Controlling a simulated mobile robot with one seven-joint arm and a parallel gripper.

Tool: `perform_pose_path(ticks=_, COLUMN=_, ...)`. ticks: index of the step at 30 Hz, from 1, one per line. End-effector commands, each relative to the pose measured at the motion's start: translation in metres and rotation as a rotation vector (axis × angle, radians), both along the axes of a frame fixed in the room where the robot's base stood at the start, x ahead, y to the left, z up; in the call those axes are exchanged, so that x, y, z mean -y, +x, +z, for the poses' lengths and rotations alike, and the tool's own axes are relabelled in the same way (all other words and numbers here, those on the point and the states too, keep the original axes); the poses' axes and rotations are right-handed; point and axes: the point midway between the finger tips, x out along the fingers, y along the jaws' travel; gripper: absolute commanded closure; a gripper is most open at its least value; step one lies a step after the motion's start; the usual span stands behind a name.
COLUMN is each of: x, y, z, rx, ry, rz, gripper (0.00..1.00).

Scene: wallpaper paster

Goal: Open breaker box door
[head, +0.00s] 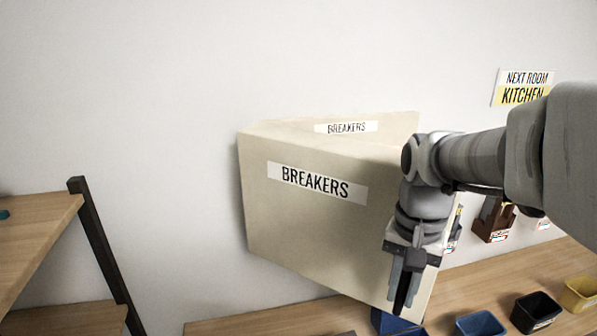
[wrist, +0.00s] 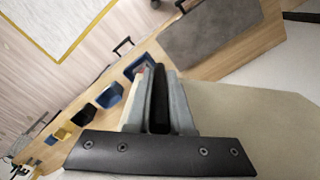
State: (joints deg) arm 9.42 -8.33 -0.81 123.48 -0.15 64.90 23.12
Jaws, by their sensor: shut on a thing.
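The breaker box (head: 400,122) is beige and hangs on the white wall. Its beige door (head: 290,235), labelled BREAKERS, stands angled out from the box, with its left side at the box and its right side swung toward me. My gripper (head: 404,292) points down at the door's right edge, low down. In the wrist view, my gripper (wrist: 158,80) has its fingers close together with a dark strip between them, and the beige door (wrist: 240,115) spreads out to the right. The exact grip spot on the door is partly hidden by the fingers.
A wooden worktop (head: 480,290) runs below, with blue, black and yellow bins (head: 537,312) at the right. A wooden shelf with a dark post (head: 105,250) stands at the left. A KITCHEN sign (head: 523,88) is on the wall. My arm comes in from the right.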

Motion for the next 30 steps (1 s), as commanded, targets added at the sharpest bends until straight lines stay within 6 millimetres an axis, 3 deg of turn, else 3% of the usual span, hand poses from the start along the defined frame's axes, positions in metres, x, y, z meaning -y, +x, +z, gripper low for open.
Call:
perform_pose_path(ticks=8, x=-0.001, y=0.001, z=0.001, rx=0.005, ry=0.002, rz=0.002, gripper=1.00)
perform_pose_path(ticks=9, x=-0.001, y=0.001, z=0.001, rx=0.005, ry=0.002, rz=0.002, gripper=0.77)
perform_pose_path(ticks=14, x=-0.001, y=0.001, z=0.001, rx=0.004, ry=0.001, rz=0.001, gripper=0.51)
perform_pose_path(ticks=24, x=0.000, y=0.001, z=0.004, rx=0.002, ry=0.000, rz=0.000, gripper=0.51)
perform_pose_path(ticks=30, x=0.000, y=0.001, z=0.033, rx=0.007, ry=-0.001, rz=0.000, gripper=0.51)
